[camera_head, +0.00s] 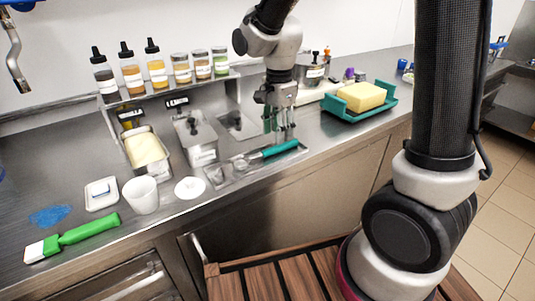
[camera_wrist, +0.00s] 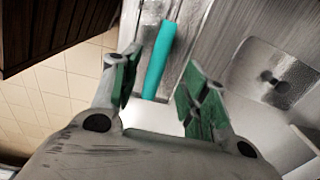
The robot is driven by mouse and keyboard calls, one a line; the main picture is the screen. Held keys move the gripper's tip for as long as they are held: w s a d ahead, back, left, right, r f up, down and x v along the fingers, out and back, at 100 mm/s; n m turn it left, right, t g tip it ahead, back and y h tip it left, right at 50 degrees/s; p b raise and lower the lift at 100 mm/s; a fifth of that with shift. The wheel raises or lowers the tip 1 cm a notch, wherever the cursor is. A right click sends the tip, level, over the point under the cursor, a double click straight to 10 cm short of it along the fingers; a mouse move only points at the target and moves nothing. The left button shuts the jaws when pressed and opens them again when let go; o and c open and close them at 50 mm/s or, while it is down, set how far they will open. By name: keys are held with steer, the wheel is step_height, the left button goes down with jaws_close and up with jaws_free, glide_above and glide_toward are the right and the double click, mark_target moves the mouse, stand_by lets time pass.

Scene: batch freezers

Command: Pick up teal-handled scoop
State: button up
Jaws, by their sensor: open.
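The teal-handled scoop (camera_head: 272,152) lies in a shallow metal tray (camera_head: 219,179) along the counter's front edge, its metal head to the left and its teal handle to the right. My gripper (camera_head: 280,138) is open and points down at the handle's right part, close above or beside it. In the wrist view the teal handle (camera_wrist: 160,58) shows between the two open fingers of my gripper (camera_wrist: 156,95), a little beyond their tips. The scoop's head is out of the wrist view.
A teal tray with a yellow block (camera_head: 361,97) stands right of my gripper. Metal bins (camera_head: 195,140) and a shelf of bottles (camera_head: 131,72) stand behind.

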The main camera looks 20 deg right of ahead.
mark_target(268, 153)
step_height(268, 153, down, 5)
steer(key=shift+s+a+f, duration=0.1)
steer(key=shift+s, duration=0.05)
jaws_close()
